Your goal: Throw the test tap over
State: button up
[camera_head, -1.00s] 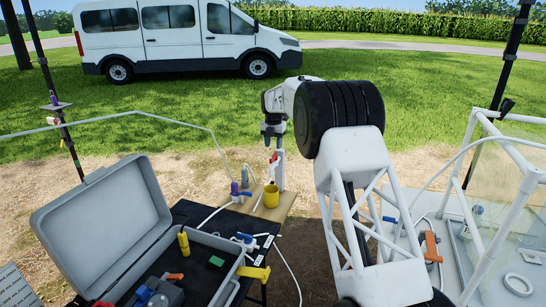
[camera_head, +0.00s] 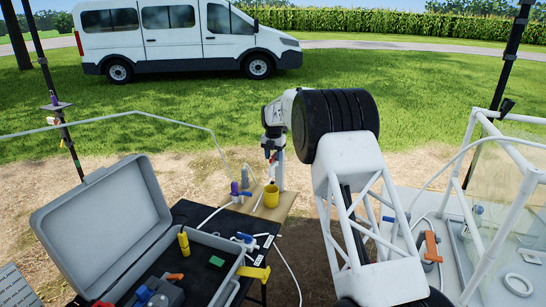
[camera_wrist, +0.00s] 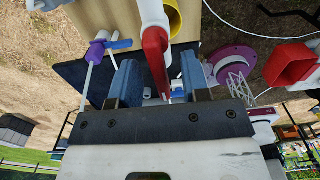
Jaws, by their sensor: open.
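A red tap lever (camera_wrist: 155,58) on a white pipe (camera_wrist: 152,12) lies between the two blue fingers of my gripper (camera_wrist: 158,66) in the wrist view. The fingers are apart, with gaps visible beside the lever. In the head view my gripper (camera_head: 271,148) is above and at the red lever (camera_head: 273,157), on the white post (camera_head: 280,173); contact cannot be told. A purple tap with a blue handle (camera_wrist: 101,46) is left of the fingers in the wrist view. No label shows which is the test tap.
A yellow cup (camera_head: 271,198) stands below the red lever on a wooden board (camera_head: 287,198). An open grey case (camera_head: 105,225) is at the left. A white-framed clear enclosure (camera_head: 500,180) stands at the right. Thin tubing runs near the board.

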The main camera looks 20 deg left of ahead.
grip_shut()
